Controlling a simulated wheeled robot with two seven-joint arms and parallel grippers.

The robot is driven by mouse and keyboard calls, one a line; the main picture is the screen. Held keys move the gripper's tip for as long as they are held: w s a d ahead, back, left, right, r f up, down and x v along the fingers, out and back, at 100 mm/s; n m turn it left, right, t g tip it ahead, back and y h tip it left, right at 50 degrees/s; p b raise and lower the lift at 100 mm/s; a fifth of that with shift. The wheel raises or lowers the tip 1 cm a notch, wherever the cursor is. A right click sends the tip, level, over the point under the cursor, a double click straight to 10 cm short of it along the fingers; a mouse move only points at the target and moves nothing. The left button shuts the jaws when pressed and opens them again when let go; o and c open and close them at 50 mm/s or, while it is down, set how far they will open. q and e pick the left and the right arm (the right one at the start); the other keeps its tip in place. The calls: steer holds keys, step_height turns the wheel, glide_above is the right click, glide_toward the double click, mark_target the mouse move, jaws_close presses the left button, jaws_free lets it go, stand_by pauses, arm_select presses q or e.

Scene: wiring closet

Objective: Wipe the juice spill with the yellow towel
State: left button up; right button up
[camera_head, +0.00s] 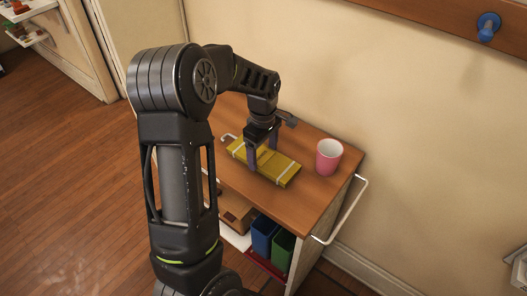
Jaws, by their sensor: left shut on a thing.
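The yellow towel (282,169) looks like a flat folded rectangle with pale bands near its ends. It lies on the wooden top of a small cart (310,195). My left gripper (261,156) points down over the towel's middle and is shut on it. The arm comes in from the left and bends over the cart. I cannot make out a juice spill; part of the cart top is hidden behind my left arm and under the towel. My right gripper is not in view.
A pink cup (328,157) stands on the cart top, right of the towel. A white rail handle (349,210) sticks out at the cart's right end. Blue (264,236) and green (283,250) binders sit on the shelf below. The wall stands close behind.

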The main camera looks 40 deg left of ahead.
mark_target(271, 149)
arm_select(q)
steer(key=shift+s+f, duration=0.15)
steer(key=shift+f, duration=0.05)
steer(key=shift+o, duration=0.2)
steer(key=shift+w, duration=0.45)
steer(key=shift+w+r+p, duration=0.15)
steer(key=shift+w+p, duration=0.15)
steer(key=shift+w, duration=1.5)
steer(key=shift+c, duration=0.2)
steer(key=shift+s, duration=0.1)
steer(key=shift+s, duration=2.1)
steer(key=shift+w, duration=0.1)
steer(key=shift+w, duration=0.95)
